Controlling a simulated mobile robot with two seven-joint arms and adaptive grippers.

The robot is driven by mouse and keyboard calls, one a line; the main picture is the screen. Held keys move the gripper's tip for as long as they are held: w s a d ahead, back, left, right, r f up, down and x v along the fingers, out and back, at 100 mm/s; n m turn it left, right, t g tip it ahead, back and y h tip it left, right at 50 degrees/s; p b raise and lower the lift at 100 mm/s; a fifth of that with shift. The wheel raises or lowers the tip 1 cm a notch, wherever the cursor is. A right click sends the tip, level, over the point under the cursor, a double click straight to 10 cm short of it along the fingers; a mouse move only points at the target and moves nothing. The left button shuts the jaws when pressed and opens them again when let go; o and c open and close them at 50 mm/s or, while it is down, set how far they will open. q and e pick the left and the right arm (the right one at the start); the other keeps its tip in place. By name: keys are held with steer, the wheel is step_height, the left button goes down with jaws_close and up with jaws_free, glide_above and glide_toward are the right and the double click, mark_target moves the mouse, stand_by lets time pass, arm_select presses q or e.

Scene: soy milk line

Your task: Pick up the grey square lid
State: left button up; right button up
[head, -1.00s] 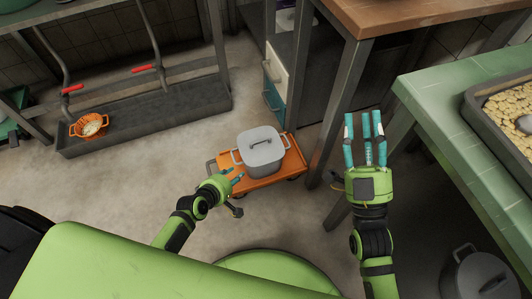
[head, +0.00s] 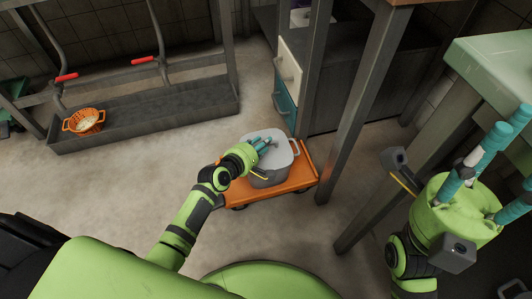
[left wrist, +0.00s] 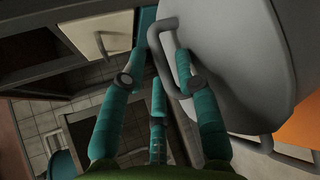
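The grey square lid (head: 284,148) with rounded corners sits on a grey pot (head: 270,179), which stands on an orange trolley (head: 304,178). My left gripper (head: 264,144) is over the lid and hides its handle in the head view. In the left wrist view the lid (left wrist: 235,60) fills the upper right. Its bent handle (left wrist: 162,62) shows between the spread fingers of my left gripper (left wrist: 156,75), close to the right finger; I cannot tell whether they touch. My right gripper (head: 508,140) is open and empty at the right, away from the lid.
A metal table leg (head: 366,100) stands right of the trolley. A green-topped table (head: 495,60) is at the right, near my right gripper. The floor between is clear.

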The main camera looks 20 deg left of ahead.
arm_select(q)
steer(key=shift+w, duration=0.15)
jaws_close()
steer(key=shift+r, duration=0.1)
